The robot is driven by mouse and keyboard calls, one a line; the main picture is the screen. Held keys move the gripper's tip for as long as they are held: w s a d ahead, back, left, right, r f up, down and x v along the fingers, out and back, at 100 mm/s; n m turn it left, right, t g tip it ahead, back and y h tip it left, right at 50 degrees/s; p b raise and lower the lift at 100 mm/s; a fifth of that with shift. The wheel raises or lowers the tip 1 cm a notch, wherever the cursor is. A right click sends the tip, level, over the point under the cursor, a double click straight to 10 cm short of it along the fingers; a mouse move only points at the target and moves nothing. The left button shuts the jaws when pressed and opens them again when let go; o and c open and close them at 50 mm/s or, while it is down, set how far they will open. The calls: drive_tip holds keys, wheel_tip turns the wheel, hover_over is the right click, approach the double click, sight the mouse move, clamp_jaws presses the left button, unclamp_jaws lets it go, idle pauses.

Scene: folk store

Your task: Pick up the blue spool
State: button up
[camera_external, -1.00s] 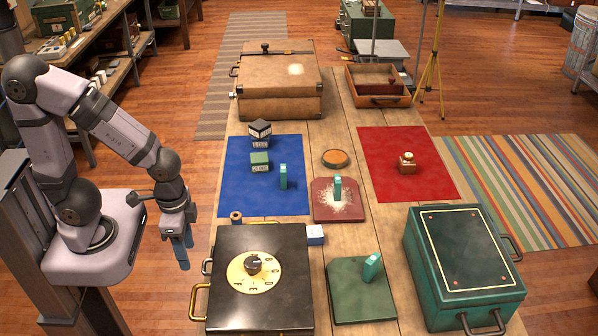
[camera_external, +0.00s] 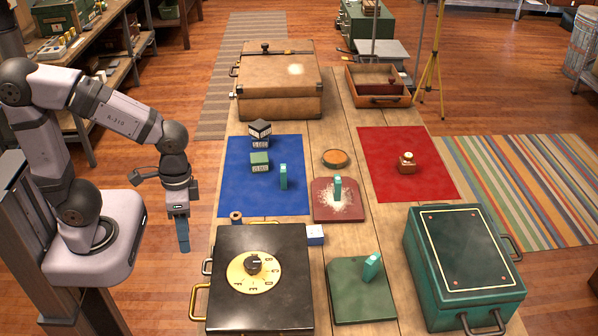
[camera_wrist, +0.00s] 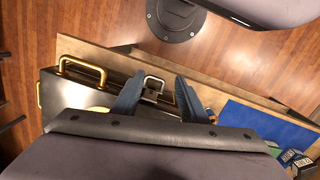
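A small spool (camera_external: 236,218) stands at the near-left corner of the blue mat, behind the black case. It looks brown-orange in the external view; no blue thread can be made out at this size. In the wrist view a small orange-brown thing (camera_wrist: 210,113), probably the spool, shows partly beside the right finger. My gripper (camera_external: 183,245) hangs pointing down, left of the table and apart from the spool. In the wrist view my gripper (camera_wrist: 160,80) has its two blue fingers spread with nothing held between them.
The black case (camera_external: 240,310) with a dial and brass handle stands close in front of the spool. The blue mat (camera_external: 235,185) carries dark and green boxes and a teal block (camera_external: 283,177).

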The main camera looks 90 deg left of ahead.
drive_tip(key=w+a+n+t+h+b, duration=0.2)
drive_tip(key=a+n+t+h, duration=0.3)
drive_tip(key=a+n, duration=0.7)
drive_tip(key=w+a+n+t+h+b, duration=0.1)
drive_tip(key=w+a+n+t+h, duration=0.25)
drive_tip(key=a+n, duration=0.85)
drive_tip(key=t, duration=0.1)
approach(234, 219)
drive_tip(key=f, duration=0.1)
drive_tip(key=w+f, duration=0.1)
drive_tip(key=h, duration=0.1)
drive_tip(key=shift+w+a+f, duration=0.3)
drive_tip(key=shift+a+f, duration=0.1)
drive_tip(key=shift+f, duration=0.35)
drive_tip(key=shift+p+x, duration=0.55)
drive_tip(key=shift+x, duration=0.95)
drive_tip(key=shift+p+x, duration=0.85)
drive_tip(key=shift+x, duration=1.4)
drive_tip(key=shift+s, duration=0.1)
